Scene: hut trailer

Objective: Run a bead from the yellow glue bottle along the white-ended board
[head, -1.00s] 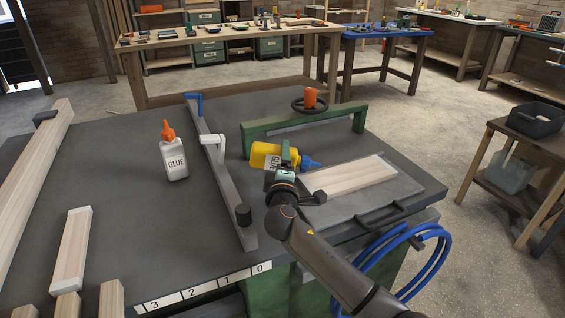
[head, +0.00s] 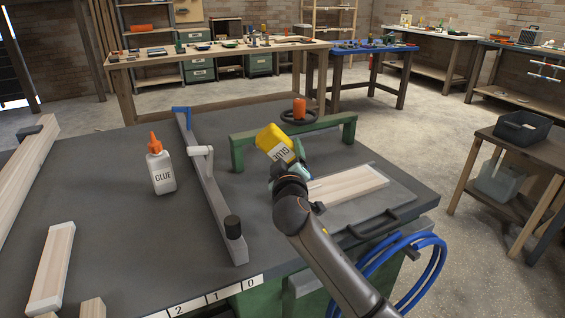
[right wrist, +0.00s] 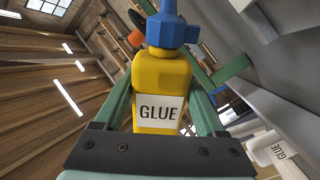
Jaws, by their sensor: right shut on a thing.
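The yellow glue bottle (head: 272,138) is in my right gripper (head: 287,162), above the board on the right. The gripper is shut around its body. Another pale-ended board (head: 52,268) lies at the left. My left gripper is not in view.
A white glue bottle with an orange tip (head: 160,170) stands upright left of a long grey clamp bar (head: 210,190). A green frame (head: 335,132) with an orange-knobbed handwheel (head: 299,113) stands behind the right board. Blue hose (head: 432,270) hangs at the table's right front.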

